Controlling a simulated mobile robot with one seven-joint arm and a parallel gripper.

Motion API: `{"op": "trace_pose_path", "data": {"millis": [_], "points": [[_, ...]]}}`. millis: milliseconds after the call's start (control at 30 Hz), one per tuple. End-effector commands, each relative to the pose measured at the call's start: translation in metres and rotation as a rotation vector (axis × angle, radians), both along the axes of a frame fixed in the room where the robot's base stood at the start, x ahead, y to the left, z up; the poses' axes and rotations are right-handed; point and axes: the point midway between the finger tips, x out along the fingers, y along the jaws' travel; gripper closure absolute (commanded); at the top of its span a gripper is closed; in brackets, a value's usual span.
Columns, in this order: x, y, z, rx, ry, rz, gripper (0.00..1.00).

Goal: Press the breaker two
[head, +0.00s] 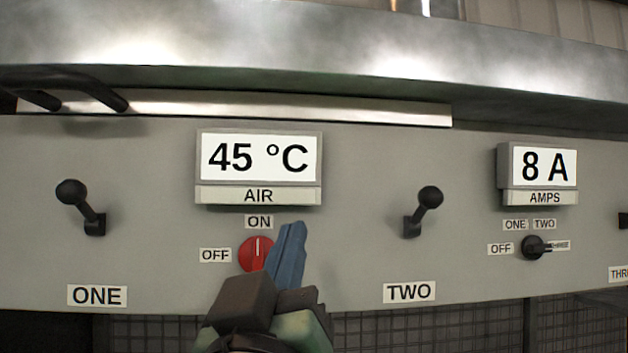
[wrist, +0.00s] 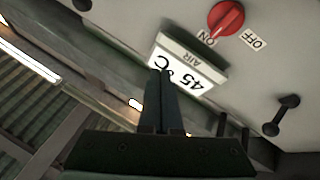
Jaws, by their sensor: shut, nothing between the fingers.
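Breaker two is a black ball-topped lever (head: 429,199) above the TWO label (head: 409,292) on the grey panel. Its ball end is tilted up and to the right in the head view. In the wrist view, a dark piece cut off by the top left edge (wrist: 82,5) seems to be this lever. My gripper (head: 292,228) is shut and empty, its blue fingers pointing up. In the head view it is left of breaker two and overlaps the right edge of the red knob. I cannot tell whether it touches the panel. The fingers also show in the wrist view (wrist: 160,75).
Lever one (head: 72,193) is at the left and shows in the wrist view (wrist: 287,103). The red knob (head: 253,254) sits below the 45 °C display (head: 258,195). A black selector (head: 533,246) is below the 8 A display (head: 539,198). A metal ledge (head: 300,45) runs above.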

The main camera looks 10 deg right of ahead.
Motion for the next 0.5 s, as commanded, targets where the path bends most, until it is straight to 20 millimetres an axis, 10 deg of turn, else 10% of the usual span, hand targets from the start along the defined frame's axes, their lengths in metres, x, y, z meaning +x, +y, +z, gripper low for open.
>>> {"op": "trace_pose_path", "data": {"millis": [200,500], "points": [[0.061,-0.022,0.001,-0.224,0.295,-0.381,1.00],[0.071,-0.054,0.024,-0.475,0.650,-0.892,1.00]]}}
